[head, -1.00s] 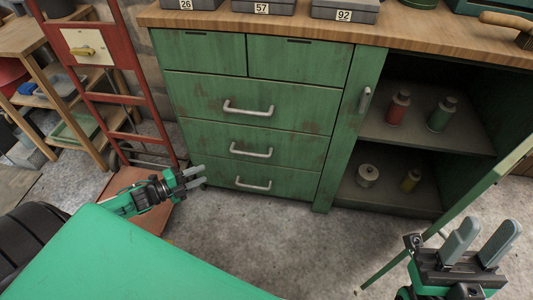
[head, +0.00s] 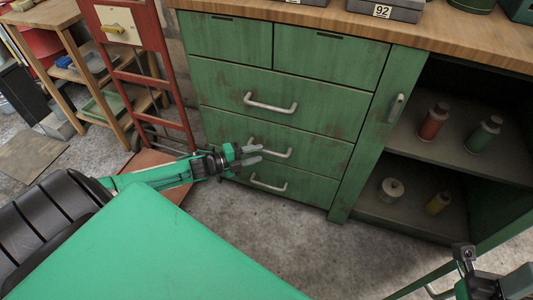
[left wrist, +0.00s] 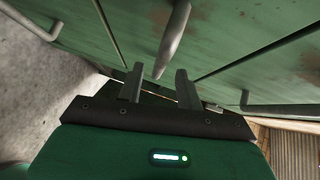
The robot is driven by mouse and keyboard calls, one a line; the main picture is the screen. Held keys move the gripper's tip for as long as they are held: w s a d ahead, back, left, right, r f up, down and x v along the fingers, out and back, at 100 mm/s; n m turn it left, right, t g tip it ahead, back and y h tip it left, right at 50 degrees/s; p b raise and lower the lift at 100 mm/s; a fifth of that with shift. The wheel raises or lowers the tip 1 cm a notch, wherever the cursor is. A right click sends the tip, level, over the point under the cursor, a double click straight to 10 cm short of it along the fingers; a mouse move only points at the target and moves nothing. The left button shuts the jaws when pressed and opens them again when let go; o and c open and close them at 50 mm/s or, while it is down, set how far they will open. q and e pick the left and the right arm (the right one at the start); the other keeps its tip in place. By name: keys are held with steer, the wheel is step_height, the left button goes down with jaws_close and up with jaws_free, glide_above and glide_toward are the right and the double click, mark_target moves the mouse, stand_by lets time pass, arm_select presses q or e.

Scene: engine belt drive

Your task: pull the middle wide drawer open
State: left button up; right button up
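The green cabinet has three wide drawers below two small ones, all shut. The middle wide drawer (head: 325,152) has a pale bar handle (head: 276,151). My left gripper (head: 255,155) is open in front of this drawer, at the left part of its handle. In the left wrist view, a handle bar (left wrist: 173,40) reaches down between the two spread fingers (left wrist: 159,78); I cannot tell whether they touch it. My right gripper (head: 502,284) is at the bottom right of the head view, partly cut off, away from the drawers.
The upper wide drawer's handle (head: 270,104) and the lower one's handle (head: 268,184) are close above and below. A red hand truck (head: 182,112) stands left of the cabinet. Open shelves with bottles (head: 433,122) are at right. The floor (head: 270,235) in front is clear.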

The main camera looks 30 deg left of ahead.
mark_target(266, 150)
arm_select(q)
steer(key=shift+b+x, duration=0.55)
steer(key=shift+x, duration=1.75)
jaws_close()
